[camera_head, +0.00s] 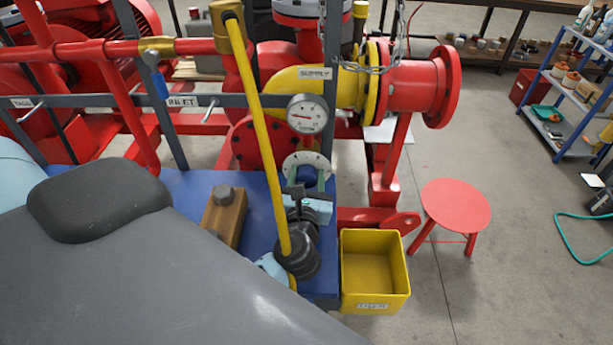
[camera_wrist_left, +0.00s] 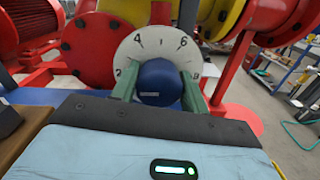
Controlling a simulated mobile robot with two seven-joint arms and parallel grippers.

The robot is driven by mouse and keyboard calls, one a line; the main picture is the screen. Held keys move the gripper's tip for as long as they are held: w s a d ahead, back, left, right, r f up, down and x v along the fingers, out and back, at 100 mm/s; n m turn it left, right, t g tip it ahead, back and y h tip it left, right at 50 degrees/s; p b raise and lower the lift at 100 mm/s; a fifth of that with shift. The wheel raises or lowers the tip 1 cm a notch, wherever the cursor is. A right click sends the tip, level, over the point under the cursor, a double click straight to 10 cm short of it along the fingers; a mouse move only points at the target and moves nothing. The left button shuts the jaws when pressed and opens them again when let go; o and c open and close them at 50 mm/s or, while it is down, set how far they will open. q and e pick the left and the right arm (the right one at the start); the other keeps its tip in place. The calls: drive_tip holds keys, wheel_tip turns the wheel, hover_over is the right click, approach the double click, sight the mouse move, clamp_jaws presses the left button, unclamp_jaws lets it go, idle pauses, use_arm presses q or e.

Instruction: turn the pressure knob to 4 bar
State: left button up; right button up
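The pressure knob (camera_wrist_left: 159,82) is blue and round, in front of a white dial (camera_wrist_left: 128,47) whose numbers 4 and 6 show along the top, with lower numbers partly hidden at the sides. My left gripper (camera_wrist_left: 160,88) has its green fingers on either side of the knob, with no clear gap. A small pale mark shows on the knob; I cannot tell which number it points to. In the head view the left gripper (camera_head: 307,182) reaches the dial (camera_head: 306,158) under a round pressure gauge (camera_head: 307,113). My right gripper is not in view.
A yellow bin (camera_head: 375,285) and a red stool (camera_head: 455,205) stand to the right of the skid. A wooden block (camera_head: 224,216) sits on the blue deck (camera_head: 258,205). Red and yellow pipework (camera_head: 300,82) stands behind.

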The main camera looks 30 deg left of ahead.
use_arm(q)
drive_tip(key=c, duration=0.3)
drive_tip(key=shift+r+m+p, duration=0.25)
drive_tip(key=shift+m+p, duration=0.85)
drive_tip(key=shift+m, duration=0.8)
drive_tip(key=shift+d+f+m+p, duration=0.1)
drive_tip(key=shift+m+p, duration=0.25)
drive_tip(key=shift+m, duration=0.05)
drive_tip(key=shift+f+m, duration=0.15)
drive_tip(key=shift+m, duration=0.75)
drive_tip(key=m, duration=0.3)
drive_tip(key=shift+f, duration=0.1)
drive_tip(key=shift+m, duration=1)
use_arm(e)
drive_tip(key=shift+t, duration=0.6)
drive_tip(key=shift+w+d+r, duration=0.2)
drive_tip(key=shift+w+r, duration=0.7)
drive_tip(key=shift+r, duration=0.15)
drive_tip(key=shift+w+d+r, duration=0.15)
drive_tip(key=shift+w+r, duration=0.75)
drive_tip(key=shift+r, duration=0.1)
use_arm(q)
drive_tip(key=shift+m, duration=0.3)
